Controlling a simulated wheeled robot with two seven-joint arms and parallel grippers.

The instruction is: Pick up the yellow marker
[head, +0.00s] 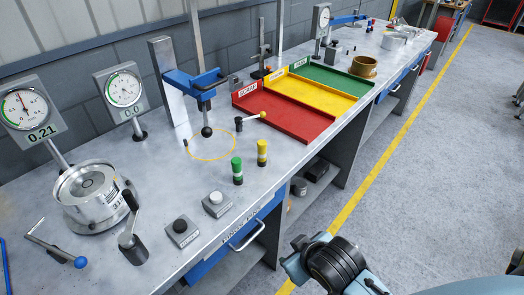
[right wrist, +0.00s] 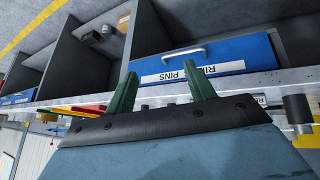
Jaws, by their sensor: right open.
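The yellow marker (head: 262,152), with a dark band, stands upright on the grey bench top (head: 215,258) near its front edge. A green marker (head: 237,170) stands upright just left of it. My right arm comes in at the lower right of the head view, off the front of the bench and apart from the markers. In the right wrist view my right gripper (right wrist: 162,80) is open, its two green fingers spread with nothing between them, facing the bench front. I cannot make out the yellow marker in that view. My left gripper is not in view.
Red (head: 290,121), yellow (head: 312,94) and green (head: 333,77) trays lie behind the markers. A lever with a pale knob (head: 263,115) is near the red tray. Two button boxes (head: 216,204) (head: 182,233) stand left of the markers. A blue drawer (right wrist: 205,62) fronts the bench.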

